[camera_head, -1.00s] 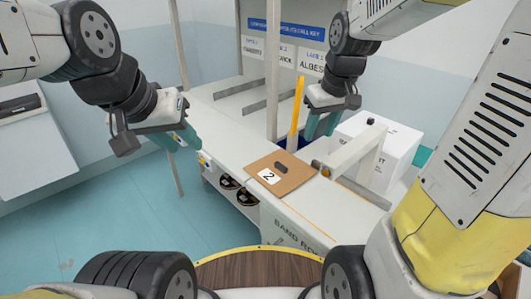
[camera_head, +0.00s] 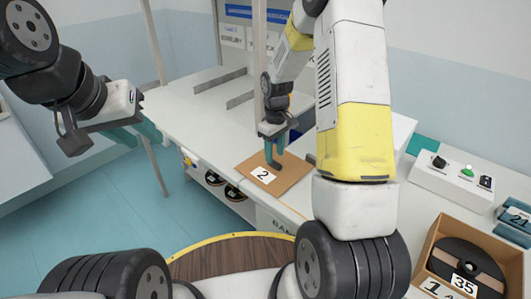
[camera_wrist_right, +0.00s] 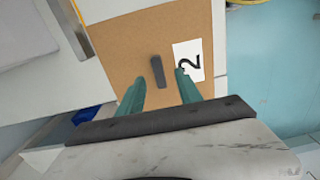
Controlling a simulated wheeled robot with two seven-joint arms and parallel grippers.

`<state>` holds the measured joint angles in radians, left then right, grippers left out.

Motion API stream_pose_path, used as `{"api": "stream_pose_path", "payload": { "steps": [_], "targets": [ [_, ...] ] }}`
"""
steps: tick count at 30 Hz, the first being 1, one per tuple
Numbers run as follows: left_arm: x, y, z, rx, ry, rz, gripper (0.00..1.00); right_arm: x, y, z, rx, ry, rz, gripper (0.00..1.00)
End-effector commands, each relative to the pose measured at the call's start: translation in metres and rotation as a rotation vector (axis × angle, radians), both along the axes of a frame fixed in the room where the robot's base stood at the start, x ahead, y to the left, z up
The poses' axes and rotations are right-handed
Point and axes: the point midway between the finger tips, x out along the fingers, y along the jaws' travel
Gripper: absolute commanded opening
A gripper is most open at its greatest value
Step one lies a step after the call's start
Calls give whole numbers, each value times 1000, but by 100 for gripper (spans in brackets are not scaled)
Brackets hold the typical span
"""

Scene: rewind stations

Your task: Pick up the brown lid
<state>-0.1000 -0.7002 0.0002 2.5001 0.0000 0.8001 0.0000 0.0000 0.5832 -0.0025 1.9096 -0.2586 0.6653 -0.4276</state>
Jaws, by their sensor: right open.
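The brown lid (camera_head: 288,181) is a flat square panel lying on the white bench, with a white label marked "2" and a dark bar handle. In the right wrist view, the lid (camera_wrist_right: 125,43) fills the middle, and its dark handle (camera_wrist_right: 158,71) lies just ahead of and between the fingertips. My right gripper (camera_head: 276,162) is above the lid, open and empty; its teal fingers stand on either side of the handle's line, and contact is not visible. In the head view the gripper hides much of the handle. My left gripper (camera_head: 146,136) is open and empty, left of the bench.
A control box (camera_head: 452,178) with knobs and a green button stands at the right. A cardboard box (camera_head: 432,243) with a black reel labelled "35" is at the lower right. A round wooden top (camera_head: 225,258) is in front of me.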

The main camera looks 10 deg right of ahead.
Motion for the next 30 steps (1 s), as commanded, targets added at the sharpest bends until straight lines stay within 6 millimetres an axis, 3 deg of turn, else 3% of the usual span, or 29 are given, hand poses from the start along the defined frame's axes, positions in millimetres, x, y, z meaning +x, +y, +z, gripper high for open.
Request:
{"api": "stream_pose_path", "payload": {
  "steps": [6, 15, 16, 22, 30],
  "targets": [
    [0, 0, 0, 0, 0, 0, 36, 3, 0, -32, 0, 2, -1, 42],
    [0, 0, 0, 0, 0, 0, 36, 3, 0, -38, -1, -1, -1, 42],
    [0, 0, 0, 0, 0, 0, 36, 3, 0, -38, -1, -1, -1, 40],
    [0, 0, 0, 0, 0, 0, 36, 3, 0, -38, 0, 0, -1, 1],
    [0, 0, 0, 0, 0, 0, 36, 3, 0, -38, 0, -1, -1, 0]
  ]
}}
